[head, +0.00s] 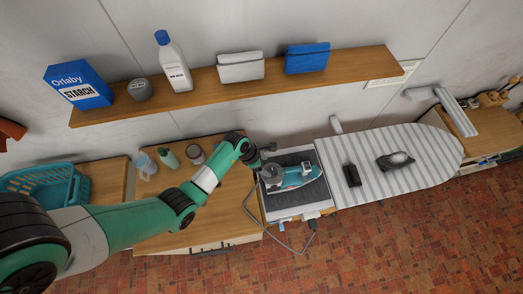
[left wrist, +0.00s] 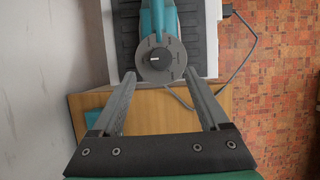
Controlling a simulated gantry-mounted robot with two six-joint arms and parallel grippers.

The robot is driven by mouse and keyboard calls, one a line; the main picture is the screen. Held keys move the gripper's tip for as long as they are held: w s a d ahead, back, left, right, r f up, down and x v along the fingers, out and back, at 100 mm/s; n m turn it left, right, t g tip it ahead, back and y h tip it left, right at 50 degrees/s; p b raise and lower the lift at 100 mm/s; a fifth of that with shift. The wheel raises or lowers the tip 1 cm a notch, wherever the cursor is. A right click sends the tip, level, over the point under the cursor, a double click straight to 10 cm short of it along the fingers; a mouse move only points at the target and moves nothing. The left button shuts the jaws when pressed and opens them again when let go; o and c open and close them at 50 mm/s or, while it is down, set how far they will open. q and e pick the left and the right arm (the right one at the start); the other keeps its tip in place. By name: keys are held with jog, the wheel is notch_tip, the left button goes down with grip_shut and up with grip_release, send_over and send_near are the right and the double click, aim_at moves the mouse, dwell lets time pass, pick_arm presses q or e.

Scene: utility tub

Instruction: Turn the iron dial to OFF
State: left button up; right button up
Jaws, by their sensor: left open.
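The teal iron (head: 296,175) lies on a dark ribbed rest beside the ironing board; part of it also shows at the top of the left wrist view (left wrist: 174,17). Its round grey dial (head: 271,174) is at the end facing my arm. In the left wrist view the dial (left wrist: 155,59) has a dark centre with a short pale mark lying roughly crosswise; no lettering is readable. My left gripper (left wrist: 159,75) is open and empty, its fingertips on either side of the dial in that view. Whether they touch it I cannot tell. My right gripper is out of view.
A cord (head: 281,243) loops below the iron to a plug. The striped ironing board (head: 440,160) holds two dark objects. A shelf (head: 224,89) with a starch box (head: 78,87) and bottle (head: 173,62) runs above. The wooden counter (head: 228,213) is bare in front.

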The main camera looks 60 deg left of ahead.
pick_arm(q)
jog(key=v, duration=0.4)
jog(key=shift+f, duration=0.1)
dwell(0.4)
